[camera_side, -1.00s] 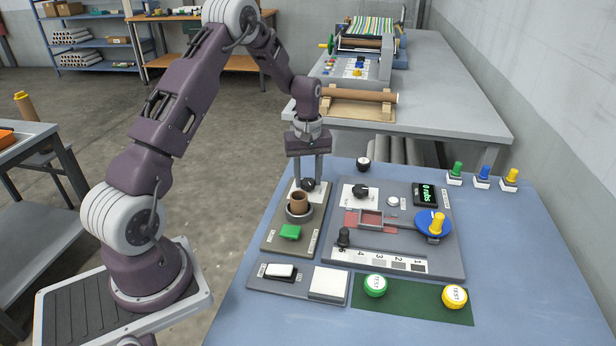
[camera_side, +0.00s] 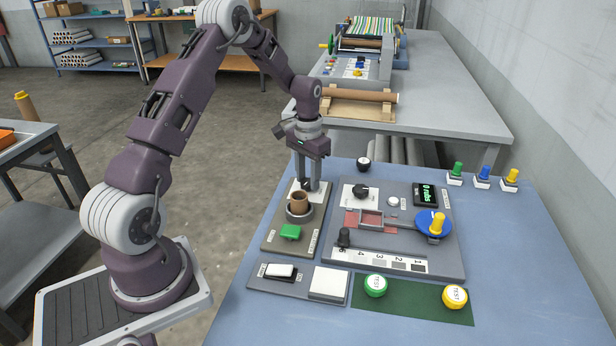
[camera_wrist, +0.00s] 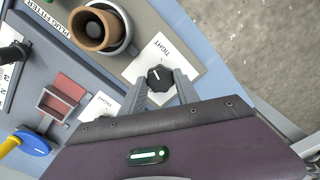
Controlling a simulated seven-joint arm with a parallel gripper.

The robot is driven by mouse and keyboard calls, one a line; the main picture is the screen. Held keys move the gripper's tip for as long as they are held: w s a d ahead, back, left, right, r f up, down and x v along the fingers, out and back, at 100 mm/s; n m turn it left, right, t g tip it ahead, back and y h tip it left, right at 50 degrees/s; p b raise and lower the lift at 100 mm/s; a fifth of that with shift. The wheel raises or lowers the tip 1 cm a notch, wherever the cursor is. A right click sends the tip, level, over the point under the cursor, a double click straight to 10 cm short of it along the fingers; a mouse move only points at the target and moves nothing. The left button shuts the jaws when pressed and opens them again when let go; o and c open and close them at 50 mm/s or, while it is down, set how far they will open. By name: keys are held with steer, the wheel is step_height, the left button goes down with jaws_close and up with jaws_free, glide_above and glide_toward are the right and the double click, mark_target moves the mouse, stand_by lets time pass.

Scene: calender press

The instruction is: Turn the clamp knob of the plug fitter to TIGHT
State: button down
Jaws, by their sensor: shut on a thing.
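The plug fitter (camera_side: 277,238) is a grey-brown plate at the left of the blue table. Its black clamp knob (camera_wrist: 160,78) sits on a white label with the word TIGHT, next to the brown plug (camera_wrist: 92,27) in its round holder. My gripper (camera_wrist: 162,86) is shut on the clamp knob, with one finger on each side of it. In the side view my gripper (camera_side: 308,185) points straight down over the plate's far end, and its fingers mostly hide the knob. The knob's white pointer line shows in the wrist view, but its exact setting is hard to read.
A second panel (camera_side: 452,262) to the right carries another black knob (camera_side: 361,191), a blue disc with a yellow peg (camera_side: 437,223) and a display (camera_side: 426,195). A green button (camera_side: 290,232) sits on the plug fitter's near end. Colored plugs (camera_side: 483,175) stand at the far right.

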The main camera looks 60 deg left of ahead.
mark_target(308, 182)
steer(key=m, duration=0.5)
steer(key=shift+m, duration=0.7)
steer(key=c, duration=0.9)
jaws_free()
step_height(308, 182, up, 7)
steer(key=shift+r, duration=0.1)
